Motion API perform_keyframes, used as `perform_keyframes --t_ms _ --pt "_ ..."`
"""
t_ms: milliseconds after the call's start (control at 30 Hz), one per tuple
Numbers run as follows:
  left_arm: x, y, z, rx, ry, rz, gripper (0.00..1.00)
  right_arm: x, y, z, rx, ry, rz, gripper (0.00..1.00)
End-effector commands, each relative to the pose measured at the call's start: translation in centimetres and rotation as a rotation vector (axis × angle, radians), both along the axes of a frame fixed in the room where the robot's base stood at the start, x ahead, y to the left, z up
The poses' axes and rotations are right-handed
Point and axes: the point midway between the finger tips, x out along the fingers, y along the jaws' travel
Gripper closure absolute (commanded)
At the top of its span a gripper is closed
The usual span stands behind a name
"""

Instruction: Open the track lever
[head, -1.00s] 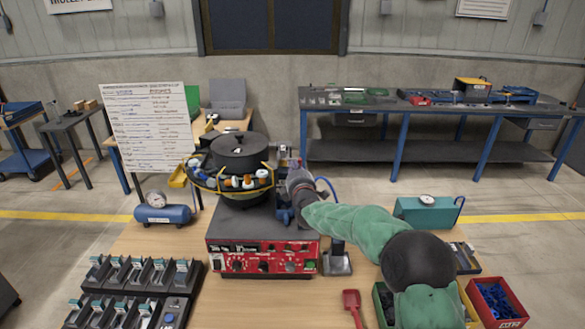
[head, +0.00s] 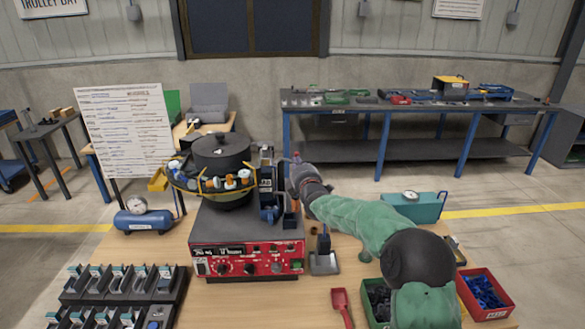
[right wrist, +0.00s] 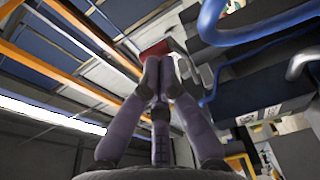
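The bowl feeder (head: 222,150) stands on its red-fronted control box (head: 247,258), with a dark upright track unit (head: 266,172) at its right side. The lever is not clear in the head view. My left gripper is not in view.
A blue air tank (head: 152,219) and a whiteboard (head: 127,130) stand left of the feeder. Black fixtures (head: 120,290) fill the front left. A red scoop (head: 341,305), a red bin (head: 485,292) and a teal case (head: 415,206) lie to the right. Blue hoses (right wrist: 265,40) run near the wrist.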

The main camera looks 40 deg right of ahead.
Motion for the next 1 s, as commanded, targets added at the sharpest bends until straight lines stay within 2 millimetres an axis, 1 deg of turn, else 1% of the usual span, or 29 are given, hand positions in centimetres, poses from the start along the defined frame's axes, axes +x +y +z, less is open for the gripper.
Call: perform_keyframes --t_ms 100,300,1000 --pt "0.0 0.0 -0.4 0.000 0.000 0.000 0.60 0.0 -0.6 -0.1 0.000 -0.001 -0.002 1.00" --pt "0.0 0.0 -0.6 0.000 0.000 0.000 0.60 0.1 -1.1 0.0 0.000 -0.001 -0.001 1.00" --pt "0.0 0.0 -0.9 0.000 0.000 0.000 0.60 0.1 -1.5 0.3 -0.002 -0.006 -0.004 1.00"
